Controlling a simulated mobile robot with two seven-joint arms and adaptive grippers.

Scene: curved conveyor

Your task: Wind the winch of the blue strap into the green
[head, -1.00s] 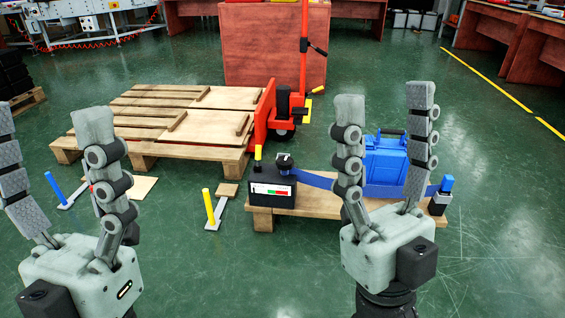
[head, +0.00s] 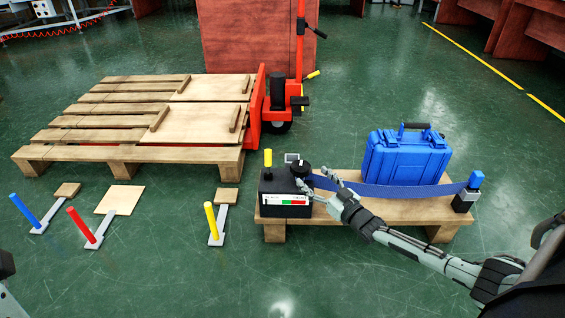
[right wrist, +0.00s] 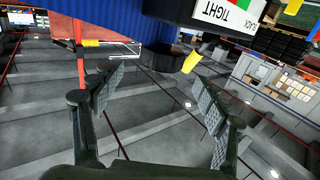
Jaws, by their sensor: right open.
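The winch (head: 283,188) is a black box on the small pallet. It has a yellow-topped lever (head: 268,158), a round black knob (head: 300,170) and a gauge label (head: 285,199) with red, green and white parts; its pointer is too small to read. The blue strap (head: 400,192) runs from the winch past the blue case (head: 405,157) to a post (head: 467,194) at right. My right gripper (head: 315,180) is open and empty beside the knob. In the right wrist view, its spread fingers (right wrist: 155,65) are below the winch (right wrist: 172,12) and strap (right wrist: 100,20). My left gripper is not in view.
The small pallet (head: 275,232) carries the winch and case. Left on the floor are blue (head: 25,210), red (head: 80,224) and yellow (head: 211,220) levers. A large pallet (head: 105,152) and red pallet truck (head: 257,105) stand behind. The front floor is clear.

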